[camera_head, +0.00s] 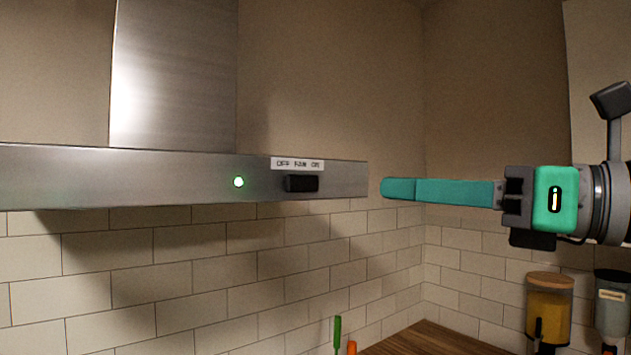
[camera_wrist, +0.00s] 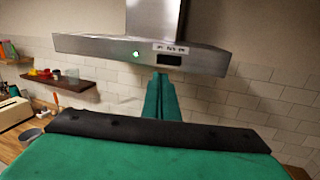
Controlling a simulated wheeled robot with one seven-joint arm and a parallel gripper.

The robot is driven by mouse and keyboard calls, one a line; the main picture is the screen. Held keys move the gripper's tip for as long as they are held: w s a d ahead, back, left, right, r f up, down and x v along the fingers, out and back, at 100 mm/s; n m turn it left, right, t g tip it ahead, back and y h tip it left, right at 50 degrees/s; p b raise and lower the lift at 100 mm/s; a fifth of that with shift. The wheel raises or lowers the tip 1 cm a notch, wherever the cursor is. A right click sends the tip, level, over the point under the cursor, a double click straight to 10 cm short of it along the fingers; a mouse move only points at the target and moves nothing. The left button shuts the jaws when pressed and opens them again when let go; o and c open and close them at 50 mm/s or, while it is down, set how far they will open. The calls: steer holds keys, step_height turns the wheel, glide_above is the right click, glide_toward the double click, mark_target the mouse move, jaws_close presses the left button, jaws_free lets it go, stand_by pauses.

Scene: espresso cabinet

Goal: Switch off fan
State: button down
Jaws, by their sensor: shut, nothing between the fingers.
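The fan is a steel range hood (camera_head: 150,180) on the wall, and it also shows in the wrist view (camera_wrist: 100,45). A black slider switch (camera_head: 301,183) sits on its front face under a label (camera_head: 297,164) reading OFF, FAN, ON; the wrist view shows the switch too (camera_wrist: 169,59). A green light (camera_head: 238,182) glows to the left of the switch. My gripper (camera_head: 384,188) has long teal fingers, shut and empty. In the head view its tips are just right of the hood's right end, apart from the switch. In the wrist view the fingertips (camera_wrist: 160,76) appear just below the switch.
Shelves (camera_wrist: 62,83) with small items are on the left in the wrist view. A wooden counter (camera_head: 430,342) lies below the hood, with a yellow-filled jar (camera_head: 549,308) and a grey container (camera_head: 612,300) at right. The space before the hood's front looks clear.

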mark_target(298, 181)
steer(key=shift+a+r+h, duration=0.1)
steer(key=shift+r+h, duration=0.4)
steer(key=x, duration=1.4)
steer(key=shift+w+r, duration=0.1)
